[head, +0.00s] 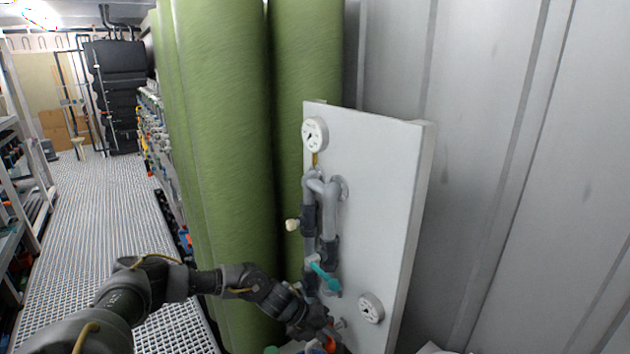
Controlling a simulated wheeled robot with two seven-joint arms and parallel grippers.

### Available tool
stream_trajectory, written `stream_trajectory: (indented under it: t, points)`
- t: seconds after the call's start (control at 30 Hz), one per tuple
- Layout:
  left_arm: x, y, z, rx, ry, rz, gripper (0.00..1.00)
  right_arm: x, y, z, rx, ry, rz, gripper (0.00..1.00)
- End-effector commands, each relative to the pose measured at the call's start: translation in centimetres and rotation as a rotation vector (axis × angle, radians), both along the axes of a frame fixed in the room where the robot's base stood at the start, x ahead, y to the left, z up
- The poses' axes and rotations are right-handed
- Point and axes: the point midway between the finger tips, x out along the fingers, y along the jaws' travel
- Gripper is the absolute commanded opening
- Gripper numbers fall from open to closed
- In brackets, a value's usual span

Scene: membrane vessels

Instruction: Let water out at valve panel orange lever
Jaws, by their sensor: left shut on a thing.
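A white valve panel (385,180) stands at centre right. It carries grey pipes, a round gauge (315,134) at the top and another gauge (371,308) lower down. A teal lever (324,272) sits on the pipes at mid height. The orange lever (330,344) shows as a small patch at the bottom edge of the view. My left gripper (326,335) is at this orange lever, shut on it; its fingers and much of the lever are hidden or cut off. My right gripper is not in view.
Tall green membrane vessels (225,150) stand left of the panel, close to my left arm. A grey ribbed wall (500,150) is at right. A grated walkway (95,220) runs back on the left, between shelves (20,190) and the vessels, and is mostly clear.

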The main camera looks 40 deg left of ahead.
Motion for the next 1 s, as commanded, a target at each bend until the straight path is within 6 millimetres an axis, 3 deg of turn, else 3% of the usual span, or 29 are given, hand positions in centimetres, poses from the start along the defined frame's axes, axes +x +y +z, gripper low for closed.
stream_trajectory:
  t: [0.27,0.5,0.8,1.0]
  points:
    - [0.2,-0.4,0.0,0.002,0.001,0.077,0.00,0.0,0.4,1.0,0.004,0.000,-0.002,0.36]
    - [1.1,-1.6,0.4,0.000,0.003,0.325,0.00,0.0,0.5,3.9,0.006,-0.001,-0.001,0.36]
    - [1.8,-1.9,0.2,0.000,-0.001,0.444,0.00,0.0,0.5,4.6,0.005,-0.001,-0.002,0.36]
    - [2.8,-2.5,0.3,-0.002,0.001,0.677,0.00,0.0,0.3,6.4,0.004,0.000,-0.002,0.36]
